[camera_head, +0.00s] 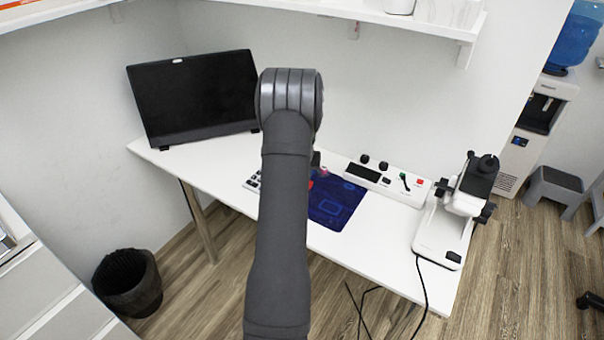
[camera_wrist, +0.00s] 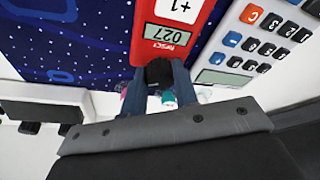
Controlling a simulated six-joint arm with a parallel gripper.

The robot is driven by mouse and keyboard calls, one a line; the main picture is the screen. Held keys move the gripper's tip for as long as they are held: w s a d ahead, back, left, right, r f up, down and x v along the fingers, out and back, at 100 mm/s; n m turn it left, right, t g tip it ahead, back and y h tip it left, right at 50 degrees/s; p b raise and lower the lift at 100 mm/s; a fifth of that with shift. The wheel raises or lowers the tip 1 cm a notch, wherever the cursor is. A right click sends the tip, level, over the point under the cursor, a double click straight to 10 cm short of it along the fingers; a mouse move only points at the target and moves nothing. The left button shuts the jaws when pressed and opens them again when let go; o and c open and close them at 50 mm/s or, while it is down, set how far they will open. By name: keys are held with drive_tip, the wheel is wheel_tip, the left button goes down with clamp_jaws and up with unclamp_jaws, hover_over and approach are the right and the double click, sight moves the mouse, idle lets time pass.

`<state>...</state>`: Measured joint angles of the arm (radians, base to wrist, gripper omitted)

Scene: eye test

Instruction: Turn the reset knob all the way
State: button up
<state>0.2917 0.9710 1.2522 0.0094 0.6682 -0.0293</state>
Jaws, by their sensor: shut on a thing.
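A red counter (camera_wrist: 193,28) with a white "+1" button (camera_wrist: 180,8), a small digit display (camera_wrist: 167,35) and a "RESET" label shows in the wrist view. The black reset knob (camera_wrist: 159,70) is at its lower end. My gripper (camera_wrist: 160,84) is shut on the knob, with one dark finger on each side. The fingers and the knob's far side hide part of each other, and the knob's turn angle cannot be told. In the head view my arm hides the knob and most of the counter.
A blue patterned mat (camera_head: 340,203) lies on the white desk (camera_head: 380,235). A calculator (camera_wrist: 258,45) is close beside the counter. A white control box (camera_head: 390,184) and a microscope (camera_head: 455,205) stand to the right, a black monitor (camera_head: 193,97) back left.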

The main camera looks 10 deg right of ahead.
drive_tip(key=m+h, duration=0.1)
drive_tip(key=m, duration=0.4)
drive_tip(key=shift+g, duration=0.3)
drive_tip(key=m+g, duration=0.1)
drive_tip(key=m, duration=0.5)
drive_tip(key=shift+f+h, duration=0.1)
drive_tip(key=shift+h, duration=0.3)
drive_tip(key=o, duration=0.8)
drive_tip(key=shift+o, duration=0.2)
drive_tip(key=shift+r, duration=0.2)
drive_tip(key=shift+w+d+v, duration=0.1)
drive_tip(key=shift+d+v, duration=0.1)
drive_tip(key=shift+v, duration=0.75)
drive_tip(key=shift+w+d+v, duration=0.1)
drive_tip(key=shift+d+v, duration=0.1)
drive_tip(key=shift+v, duration=0.75)
drive_tip(key=shift+w+d+v, duration=0.1)
drive_tip(key=shift+d+v, duration=0.15)
drive_tip(key=shift+v, duration=0.65)
drive_tip(key=shift+r, duration=0.2)
